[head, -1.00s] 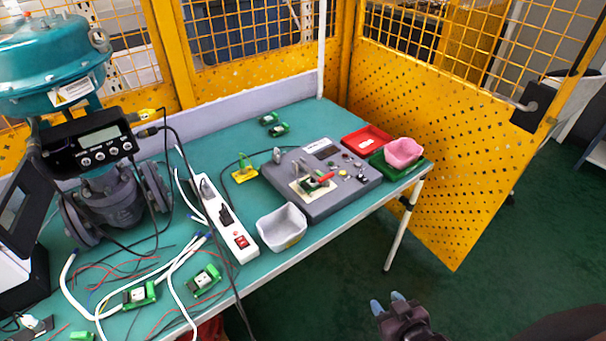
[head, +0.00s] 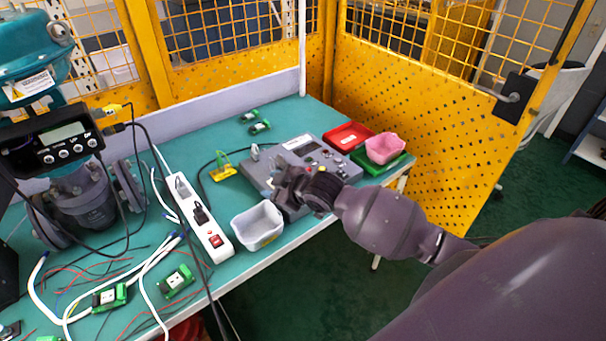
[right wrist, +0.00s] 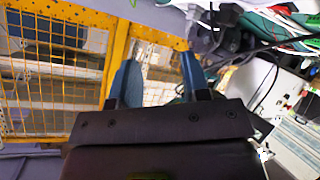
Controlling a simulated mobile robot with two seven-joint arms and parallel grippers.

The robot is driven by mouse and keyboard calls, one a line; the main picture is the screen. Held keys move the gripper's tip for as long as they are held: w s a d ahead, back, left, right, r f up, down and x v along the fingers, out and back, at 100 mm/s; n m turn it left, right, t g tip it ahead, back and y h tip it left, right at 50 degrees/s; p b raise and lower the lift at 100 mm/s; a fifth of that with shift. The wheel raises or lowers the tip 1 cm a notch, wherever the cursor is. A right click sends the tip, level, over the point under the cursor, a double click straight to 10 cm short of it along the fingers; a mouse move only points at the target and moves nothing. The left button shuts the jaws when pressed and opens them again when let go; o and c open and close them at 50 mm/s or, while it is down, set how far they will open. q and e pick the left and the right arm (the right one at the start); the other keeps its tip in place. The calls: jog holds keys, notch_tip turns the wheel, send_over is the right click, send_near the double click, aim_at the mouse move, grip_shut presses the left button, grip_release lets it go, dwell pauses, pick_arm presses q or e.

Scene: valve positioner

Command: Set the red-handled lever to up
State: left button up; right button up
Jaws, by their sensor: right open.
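The grey control box (head: 262,168) sits on the teal table, with a small display and knobs on its top. My right gripper (head: 288,182) is over the front middle of this box, and its dark body covers that part. The red-handled lever is hidden behind my right gripper and wrist in the head view, so its position cannot be seen. In the right wrist view, the two blue fingertips of my right gripper (right wrist: 158,80) stand apart with nothing between them. Whether they touch the box cannot be told. My left gripper is not in view.
A grey-white bin (head: 258,226) stands close left of my right gripper. A power strip (head: 198,212) and loose cables lie left. Yellow mesh fencing (head: 430,125) closes the back and right.

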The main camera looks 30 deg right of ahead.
jog(key=w+d+r+n+g+h+b, duration=0.1)
jog(key=w+d+r+n+g+h, duration=0.15)
jog(key=d+g, duration=0.2)
jog(key=w+d+r+n+g+h+b, duration=0.1)
jog(key=w+d+r+n+g, duration=0.25)
jog(key=d, duration=0.25)
jog(key=f+n, duration=0.1)
jog(key=f, duration=0.2)
jog(key=s+d+f+n+g, duration=0.1)
jog(key=f, duration=0.3)
jog(key=s+d+f+n+g, duration=0.1)
jog(key=f, duration=0.2)
jog(key=shift+f+n+b, duration=0.3)
jog(key=shift+b, duration=0.05)
grip_shut()
